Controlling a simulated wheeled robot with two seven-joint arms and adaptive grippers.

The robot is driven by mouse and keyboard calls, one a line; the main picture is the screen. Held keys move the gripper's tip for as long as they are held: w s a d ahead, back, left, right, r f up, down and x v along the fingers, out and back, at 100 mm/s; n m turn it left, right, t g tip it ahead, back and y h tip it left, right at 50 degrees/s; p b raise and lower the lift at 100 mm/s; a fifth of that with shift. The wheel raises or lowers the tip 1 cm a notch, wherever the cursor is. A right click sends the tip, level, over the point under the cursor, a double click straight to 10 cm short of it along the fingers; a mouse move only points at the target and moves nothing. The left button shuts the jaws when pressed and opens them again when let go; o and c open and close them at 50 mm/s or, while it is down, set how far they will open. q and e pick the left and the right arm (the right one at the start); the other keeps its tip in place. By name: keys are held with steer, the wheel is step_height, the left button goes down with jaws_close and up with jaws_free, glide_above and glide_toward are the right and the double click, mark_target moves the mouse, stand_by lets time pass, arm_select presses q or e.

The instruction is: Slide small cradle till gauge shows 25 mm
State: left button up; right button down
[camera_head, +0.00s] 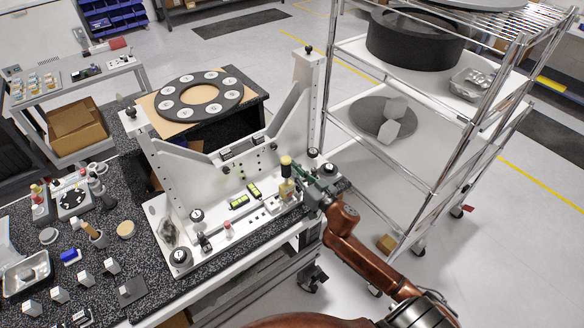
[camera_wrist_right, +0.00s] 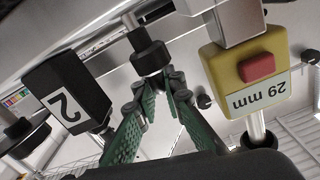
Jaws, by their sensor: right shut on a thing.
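A yellow block (camera_wrist_right: 245,75) with a red button and a white label reading "29 mm", upside down, stands at the upper right of the right wrist view. In the head view, my right gripper (camera_head: 301,174) is at the fixture's right end, where the fingers hide the contact. My left gripper is out of view.
The white fixture (camera_head: 240,235) has tall side plates and several black knobs. A black block labelled "2" (camera_wrist_right: 68,95) is left of my fingers. A wire shelf rack (camera_head: 433,185) stands close right of my arm. Loose parts crowd the speckled table (camera_head: 150,270) at left.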

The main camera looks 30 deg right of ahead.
steer(key=shift+d, duration=0.25)
steer(key=c, duration=2.3)
jaws_free()
steer(key=shift+s+a, duration=0.1)
steer(key=s, duration=0.8)
steer(key=s+d, duration=0.1)
steer(key=s, duration=0.2)
steer(key=shift+s, duration=0.4)
